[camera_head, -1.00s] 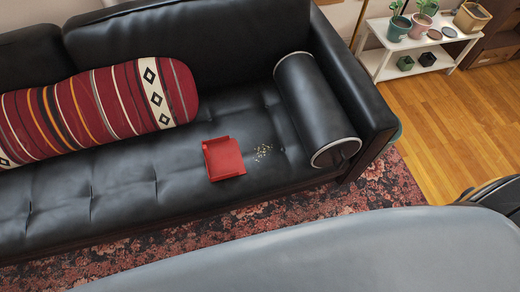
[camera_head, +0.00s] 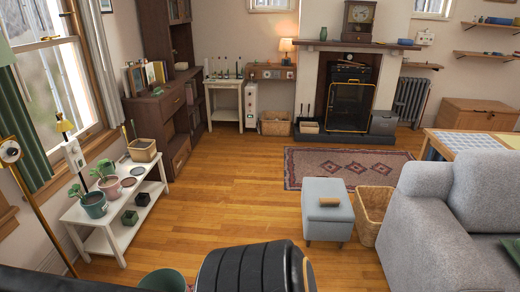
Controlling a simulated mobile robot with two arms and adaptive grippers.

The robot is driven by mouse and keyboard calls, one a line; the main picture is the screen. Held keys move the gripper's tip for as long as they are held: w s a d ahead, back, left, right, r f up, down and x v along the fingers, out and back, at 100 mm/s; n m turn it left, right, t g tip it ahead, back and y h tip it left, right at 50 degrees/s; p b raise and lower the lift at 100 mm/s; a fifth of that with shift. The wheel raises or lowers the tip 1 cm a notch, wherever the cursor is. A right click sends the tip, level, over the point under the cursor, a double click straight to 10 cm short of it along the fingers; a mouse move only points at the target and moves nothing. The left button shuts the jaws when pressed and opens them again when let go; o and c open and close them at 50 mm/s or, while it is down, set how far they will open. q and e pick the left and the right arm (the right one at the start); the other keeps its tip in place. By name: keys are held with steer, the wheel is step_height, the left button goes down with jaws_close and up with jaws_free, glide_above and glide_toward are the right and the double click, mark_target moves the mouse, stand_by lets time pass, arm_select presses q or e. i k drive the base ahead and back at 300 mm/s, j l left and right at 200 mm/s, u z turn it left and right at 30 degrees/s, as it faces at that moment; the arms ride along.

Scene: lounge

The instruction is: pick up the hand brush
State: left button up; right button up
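A small tan, elongated object (camera_head: 329,202) lies on top of a grey-blue ottoman (camera_head: 325,187), right of the middle of the head view. It could be the hand brush, but it is too small to be sure and no bristles can be made out. No other brush can be made out. Neither of my grippers is in view.
A grey armchair (camera_head: 430,225) and a wicker basket (camera_head: 372,213) stand right of the ottoman. A black ribbed chair back (camera_head: 247,270) and a green bin (camera_head: 163,280) are in front. A white plant shelf (camera_head: 118,209) is left. Wooden floor (camera_head: 230,205) is clear between.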

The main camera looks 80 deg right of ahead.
mark_target(325, 202)
steer(key=l+z, duration=0.15)
steer(key=z, duration=0.3)
steer(key=i+z, duration=0.15)
steer(key=z, duration=0.3)
steer(key=i+l+z, duration=0.1)
steer(key=z, duration=2.4)
steer(key=i+z, duration=0.1)
steer(key=i+j, duration=0.05)
steer(key=i, duration=0.05)
